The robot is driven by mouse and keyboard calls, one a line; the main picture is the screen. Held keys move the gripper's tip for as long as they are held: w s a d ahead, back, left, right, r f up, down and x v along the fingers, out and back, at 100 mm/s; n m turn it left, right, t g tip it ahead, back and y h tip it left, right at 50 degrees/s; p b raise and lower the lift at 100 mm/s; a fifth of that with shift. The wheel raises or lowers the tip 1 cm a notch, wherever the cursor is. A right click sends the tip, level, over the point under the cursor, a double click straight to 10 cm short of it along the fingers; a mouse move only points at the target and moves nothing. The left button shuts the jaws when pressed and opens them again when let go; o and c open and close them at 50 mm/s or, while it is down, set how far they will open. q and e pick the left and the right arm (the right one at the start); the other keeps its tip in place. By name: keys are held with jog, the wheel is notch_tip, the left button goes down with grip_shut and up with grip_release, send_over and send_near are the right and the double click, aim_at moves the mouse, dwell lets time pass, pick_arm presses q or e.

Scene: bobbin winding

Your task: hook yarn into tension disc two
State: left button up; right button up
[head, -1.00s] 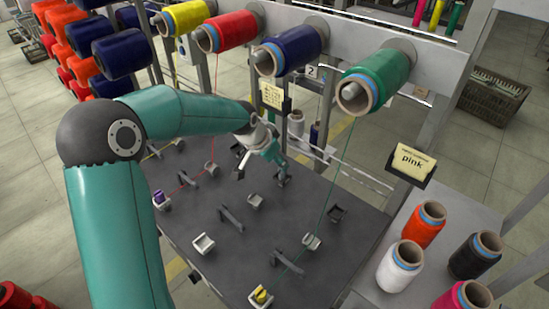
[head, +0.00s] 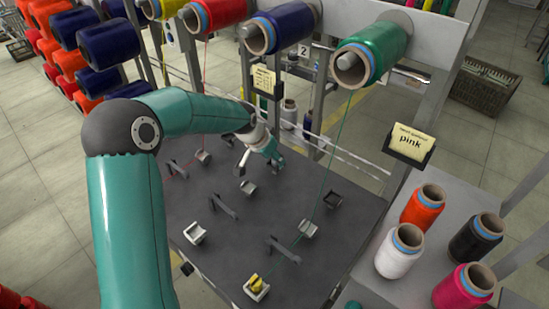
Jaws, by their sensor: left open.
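My left gripper (head: 259,160) hangs over the dark grey board (head: 200,260), open, with nothing visible between its fingers. It is near the far-middle fixtures, and whether it touches any is unclear. Below it is a small pale holder (head: 249,187). The blue spool (head: 288,27) is on the rail above a small "2" plate (head: 303,50). I cannot make out a yarn from it, or which fixture is tension disc two. Green yarn (head: 331,150) runs from the green spool (head: 373,50) down to the board. Red yarn (head: 205,62) hangs from the red spool (head: 212,13). My right gripper is not in view.
Dark upright guides (head: 222,206) and more pale holders (head: 195,233) stand on the board. A yellow piece (head: 256,283) sits at the near edge.

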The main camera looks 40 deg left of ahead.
pick_arm(q)
grip_shut()
jog(key=shift+r+p, duration=1.3)
jog(key=shift+r, duration=1)
